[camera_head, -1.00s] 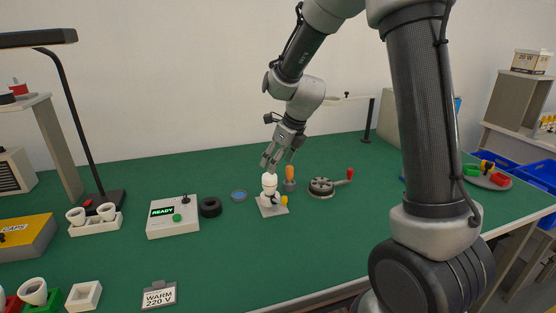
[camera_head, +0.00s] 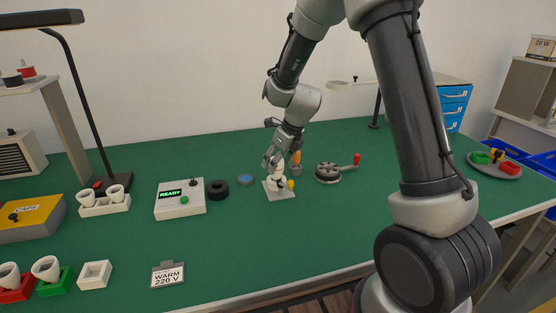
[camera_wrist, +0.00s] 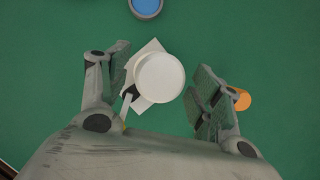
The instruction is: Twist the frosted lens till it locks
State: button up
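The frosted lens is a white round dome (camera_head: 277,169) on a small fixture with a pale square base plate (camera_head: 281,194). A yellow knob (camera_head: 291,184) sits beside it. In the wrist view the lens (camera_wrist: 160,78) shows from above as a white disc between my fingers. My gripper (camera_head: 272,160) is over the fixture with its fingers down around the lens. In the wrist view my gripper (camera_wrist: 160,88) is open, with green visible between the lens and each finger pad. The lower part of the lens is partly hidden by the fingers in the head view.
An orange-handled tool (camera_head: 296,158) stands close behind the fixture. A blue round dish (camera_head: 246,179), a black ring (camera_head: 217,190) and the READY box (camera_head: 181,200) are to the left. A grey round device with a red-knobbed crank (camera_head: 329,172) is to the right.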

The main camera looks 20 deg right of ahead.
jog(key=c, duration=0.7)
jog(key=shift+m+t+h, duration=0.3)
jog(key=shift+m+h, duration=0.2)
jog(key=shift+m, duration=1)
jog(key=o, duration=1)
